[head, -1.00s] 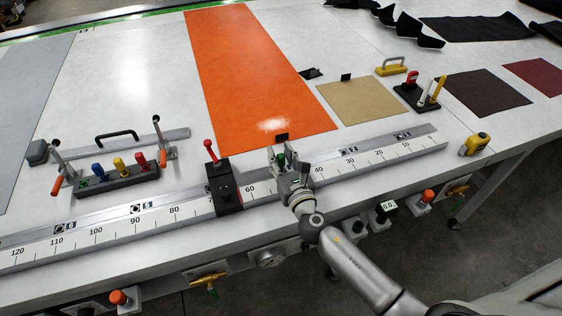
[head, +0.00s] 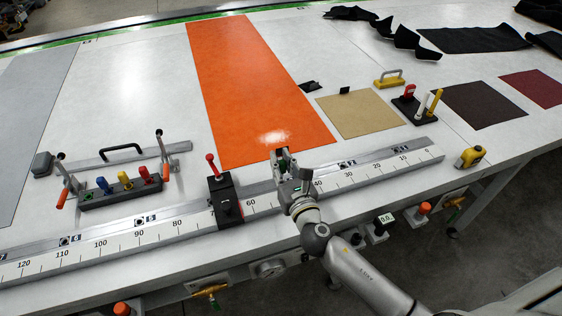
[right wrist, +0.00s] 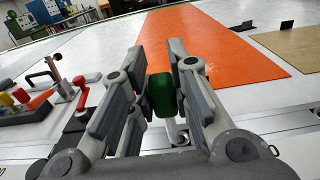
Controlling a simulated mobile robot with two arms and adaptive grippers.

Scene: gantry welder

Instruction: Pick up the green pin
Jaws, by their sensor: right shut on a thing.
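My right gripper (head: 282,156) is above the ruled rail in the head view, in front of the near edge of the orange sheet. In the right wrist view, its two fingers (right wrist: 161,92) are shut on the green pin (right wrist: 161,96), a dark green rounded block. In the head view the fingers hide the pin. A pale post (right wrist: 178,131) shows below and just right of the pin in the wrist view; I cannot tell whether it belongs to the pin. My left gripper is not in view.
The ruled rail (head: 165,234) runs along the table's near edge, with a black red-knobbed stop (head: 225,203) left of my gripper. A rack (head: 118,193) with coloured pegs stands further left. The orange sheet (head: 250,80) lies flat beyond. A yellow tape measure (head: 470,157) sits right.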

